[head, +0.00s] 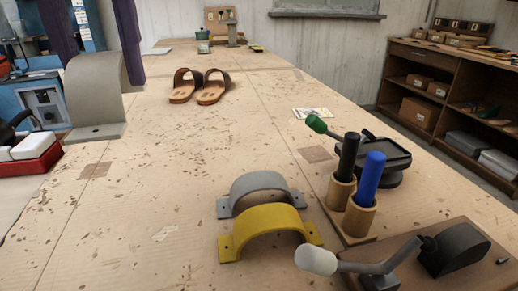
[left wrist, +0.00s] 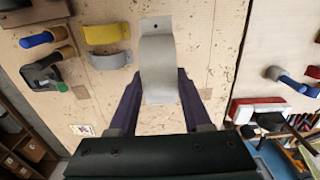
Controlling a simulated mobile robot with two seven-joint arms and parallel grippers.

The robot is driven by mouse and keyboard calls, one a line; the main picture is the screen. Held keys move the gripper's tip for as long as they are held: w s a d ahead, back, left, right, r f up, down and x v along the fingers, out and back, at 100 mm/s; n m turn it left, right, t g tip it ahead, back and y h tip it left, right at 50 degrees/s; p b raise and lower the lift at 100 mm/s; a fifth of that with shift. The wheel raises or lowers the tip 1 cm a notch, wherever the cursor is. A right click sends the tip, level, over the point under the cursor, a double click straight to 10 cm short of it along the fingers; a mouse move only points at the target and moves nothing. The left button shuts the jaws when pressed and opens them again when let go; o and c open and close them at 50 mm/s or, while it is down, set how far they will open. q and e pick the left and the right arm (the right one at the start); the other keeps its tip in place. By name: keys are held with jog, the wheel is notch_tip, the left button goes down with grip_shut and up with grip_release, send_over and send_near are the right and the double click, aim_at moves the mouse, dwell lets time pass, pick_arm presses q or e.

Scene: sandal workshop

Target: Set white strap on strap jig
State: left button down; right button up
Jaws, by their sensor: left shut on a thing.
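A pale grey-white arched strap (head: 94,92) with a flat, holed foot is at the left of the head view. It also shows in the left wrist view (left wrist: 158,58). My left gripper (head: 103,72), with purple fingers, is shut on this strap, one finger on each side. I cannot tell if its foot touches the table. A grey strap (head: 240,188) and a yellow strap (head: 262,222) stand side by side at the front middle. A dark block (head: 455,249) sits on a board with a white-knobbed lever; I cannot tell if this is the strap jig. My right gripper is out of view.
Black (head: 348,155) and blue (head: 371,176) handles stand in wooden cups at the right, beside a black tool (head: 375,160) with a green knob. Brown sandals (head: 198,88) lie farther back. A red tray (head: 32,165) is at left.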

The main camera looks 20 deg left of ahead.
pick_arm(q)
notch_tip(320, 180, down, 17)
jog(key=shift+d+f+p, duration=0.15)
jog(key=shift+p, duration=0.25)
jog(key=shift+f+b, duration=0.3)
jog(key=shift+f, duration=0.45)
jog(key=shift+c, duration=1.7)
grip_release()
jog(key=shift+r, duration=0.15)
